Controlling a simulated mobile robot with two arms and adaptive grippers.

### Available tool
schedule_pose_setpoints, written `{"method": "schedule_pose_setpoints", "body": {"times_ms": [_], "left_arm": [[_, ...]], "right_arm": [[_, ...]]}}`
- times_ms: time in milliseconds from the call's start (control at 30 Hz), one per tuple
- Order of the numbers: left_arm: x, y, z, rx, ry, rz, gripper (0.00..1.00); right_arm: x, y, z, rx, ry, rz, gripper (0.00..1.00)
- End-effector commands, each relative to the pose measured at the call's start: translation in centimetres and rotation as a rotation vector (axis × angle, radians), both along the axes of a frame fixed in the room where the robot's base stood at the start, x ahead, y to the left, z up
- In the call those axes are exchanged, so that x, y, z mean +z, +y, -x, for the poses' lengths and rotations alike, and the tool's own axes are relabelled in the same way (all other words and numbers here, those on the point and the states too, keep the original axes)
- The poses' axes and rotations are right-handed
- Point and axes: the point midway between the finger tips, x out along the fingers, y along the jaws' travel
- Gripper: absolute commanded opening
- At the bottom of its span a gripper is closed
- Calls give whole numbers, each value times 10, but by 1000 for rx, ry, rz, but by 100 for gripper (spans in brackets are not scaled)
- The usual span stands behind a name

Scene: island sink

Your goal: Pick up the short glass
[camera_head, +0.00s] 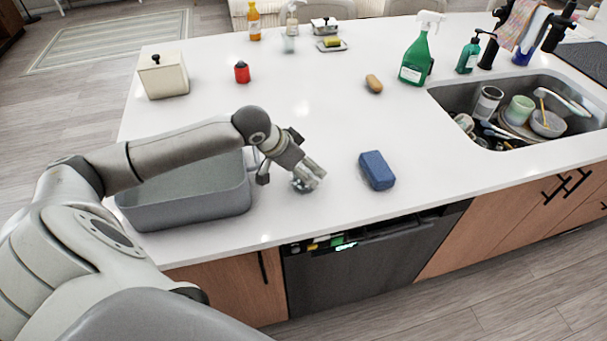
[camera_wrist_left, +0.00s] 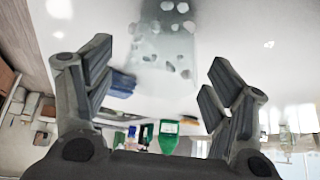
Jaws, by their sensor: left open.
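The short glass (camera_head: 303,185) is clear and stands on the white counter near its front edge, partly hidden by my left gripper (camera_head: 314,175). In the left wrist view the glass (camera_wrist_left: 165,45) is see-through with pale spots and shows between and beyond the spread fingers of my left gripper (camera_wrist_left: 160,62). The fingers are apart and I see a gap on both sides of the glass. The left gripper reaches down over the glass from the left. My right gripper is not in view.
A grey basin (camera_head: 190,211) stands left of the gripper, under my left arm. A blue sponge (camera_head: 377,170) lies to the right. Farther right are a green spray bottle (camera_head: 416,58) and a sink (camera_head: 470,100) full of dishes.

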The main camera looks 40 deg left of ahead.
Motion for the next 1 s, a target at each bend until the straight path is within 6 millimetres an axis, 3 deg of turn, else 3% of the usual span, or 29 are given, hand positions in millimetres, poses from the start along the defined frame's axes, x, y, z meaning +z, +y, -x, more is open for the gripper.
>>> {"method": "schedule_pose_setpoints", "body": {"times_ms": [67,233,533,900,1000], "left_arm": [[-8,-3,-6,1,2,4,77],[-27,-6,-16,-1,-1,1,77],[-31,-6,-18,-2,-1,-1,77],[-31,-6,-18,-1,-1,0,29],[-30,-6,-18,-2,-2,0,23]], "right_arm": [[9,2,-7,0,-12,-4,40],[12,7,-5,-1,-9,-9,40],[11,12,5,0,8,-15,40],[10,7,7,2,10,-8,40],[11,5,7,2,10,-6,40]]}}
